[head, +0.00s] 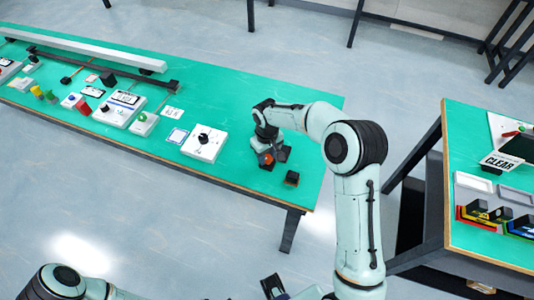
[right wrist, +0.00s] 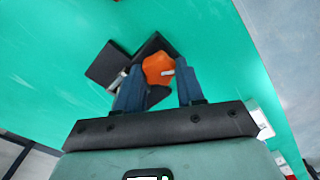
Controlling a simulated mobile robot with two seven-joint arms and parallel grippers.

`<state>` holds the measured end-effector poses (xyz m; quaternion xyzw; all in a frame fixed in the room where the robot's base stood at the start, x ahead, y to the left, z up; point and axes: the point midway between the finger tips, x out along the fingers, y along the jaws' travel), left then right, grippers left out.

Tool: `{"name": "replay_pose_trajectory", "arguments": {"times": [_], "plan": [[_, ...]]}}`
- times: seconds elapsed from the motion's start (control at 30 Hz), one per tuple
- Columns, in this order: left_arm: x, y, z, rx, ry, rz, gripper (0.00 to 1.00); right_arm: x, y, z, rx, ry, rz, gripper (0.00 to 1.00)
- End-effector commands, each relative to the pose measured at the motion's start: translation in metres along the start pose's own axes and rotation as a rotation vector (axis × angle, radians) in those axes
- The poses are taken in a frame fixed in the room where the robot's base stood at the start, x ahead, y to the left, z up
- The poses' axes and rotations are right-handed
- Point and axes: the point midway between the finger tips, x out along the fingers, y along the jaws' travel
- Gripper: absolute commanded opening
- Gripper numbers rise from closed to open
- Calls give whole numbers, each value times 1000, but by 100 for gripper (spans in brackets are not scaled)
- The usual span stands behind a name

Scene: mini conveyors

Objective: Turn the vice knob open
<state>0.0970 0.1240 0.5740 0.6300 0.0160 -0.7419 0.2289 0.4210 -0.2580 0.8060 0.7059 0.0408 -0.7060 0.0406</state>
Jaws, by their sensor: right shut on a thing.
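The vice knob is orange (head: 267,158) and sits near the right end of the green table. In the right wrist view, the knob (right wrist: 158,68) is between the two fingers of my right gripper (right wrist: 158,88). My right gripper (head: 268,152) is shut on the knob in the head view too. The dark vice body (right wrist: 153,45) shows behind the knob, partly hidden by the fingers. A dark gripper part (head: 274,287), probably my left gripper, shows at the bottom edge of the head view, too cut off to read its jaws.
A small black block (head: 291,179) stands near the table's front right corner. A white box with a black knob (head: 203,143) stands left of the vice. Several devices line the table farther left. A second green table (head: 470,150) with trays is at right.

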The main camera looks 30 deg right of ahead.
Motion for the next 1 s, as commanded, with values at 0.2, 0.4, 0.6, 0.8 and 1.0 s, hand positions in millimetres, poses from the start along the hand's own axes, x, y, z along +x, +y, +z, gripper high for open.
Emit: {"name": "replay_pose_trajectory", "arguments": {"times": [0.2,0.4,0.6,0.8,1.0], "plan": [[-9,4,-2,1,4,1,43,-2,0,0,-199,0,1,8],[-17,7,-3,3,7,3,43,-2,0,0,-390,0,1,8],[-24,10,-5,4,11,4,43,-2,-1,0,-580,1,1,8],[-32,14,-7,6,15,5,43,-3,-2,0,-770,1,1,8],[-41,18,-10,7,21,7,43,-3,-1,0,-958,1,1,8]]}}
